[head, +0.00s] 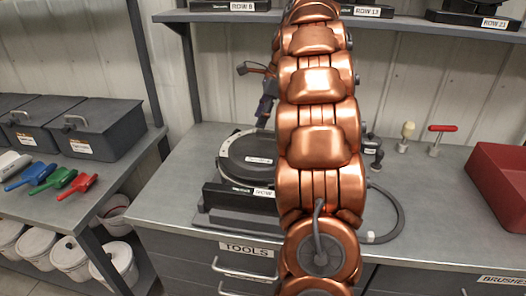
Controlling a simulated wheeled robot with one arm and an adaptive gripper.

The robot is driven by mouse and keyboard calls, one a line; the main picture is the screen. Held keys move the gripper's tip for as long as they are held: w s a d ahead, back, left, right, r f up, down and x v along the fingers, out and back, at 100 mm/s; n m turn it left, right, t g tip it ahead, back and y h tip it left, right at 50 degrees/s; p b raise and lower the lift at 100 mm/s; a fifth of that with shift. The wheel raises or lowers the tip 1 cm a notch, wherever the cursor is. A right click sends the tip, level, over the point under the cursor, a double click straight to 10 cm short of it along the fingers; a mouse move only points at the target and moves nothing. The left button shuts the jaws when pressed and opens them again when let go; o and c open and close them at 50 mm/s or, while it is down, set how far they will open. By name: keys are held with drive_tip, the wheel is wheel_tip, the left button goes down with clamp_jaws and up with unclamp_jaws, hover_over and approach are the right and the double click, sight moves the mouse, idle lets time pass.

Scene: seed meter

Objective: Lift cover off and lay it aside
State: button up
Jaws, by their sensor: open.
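The seed meter (226,190) sits on the grey bench, left of my copper arm. Its cover (248,150) is a round black lid with a small white label, lying on top inside a pale ring. My arm hides the right side of the meter and cover. My gripper (251,95) shows partly, left of my arm and above the back of the cover. Its dark fingers are spread, with nothing between them, and it is apart from the cover. The rest of the gripper is hidden behind my arm.
A red bin (498,185) stands at the bench's right end. A red-handled tool (438,138) and a pale-knobbed one (406,136) stand at the back. A hose (398,215) curves right of my arm. A shelf (420,28) crosses above. Bare bench (445,215) lies front right.

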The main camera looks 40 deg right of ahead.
sight(267, 131)
drive_tip(key=d+m, duration=0.1)
drive_tip(key=d, duration=0.1)
drive_tip(key=d+m, duration=0.1)
drive_tip(key=d, duration=0.3)
drive_tip(key=shift+s+d+f+m+t, duration=0.1)
drive_tip(key=shift+s+d+m+t, duration=0.15)
drive_tip(key=shift+s+m+t, duration=0.15)
drive_tip(key=shift+a+p+x, duration=0.15)
drive_tip(key=shift+p+x, duration=0.05)
drive_tip(key=shift+x, duration=1.65)
drive_tip(key=shift+a+p+x, duration=0.1)
drive_tip(key=shift+p+x, duration=0.1)
drive_tip(key=shift+x, duration=1.7)
drive_tip(key=shift+w, duration=0.1)
clamp_jaws()
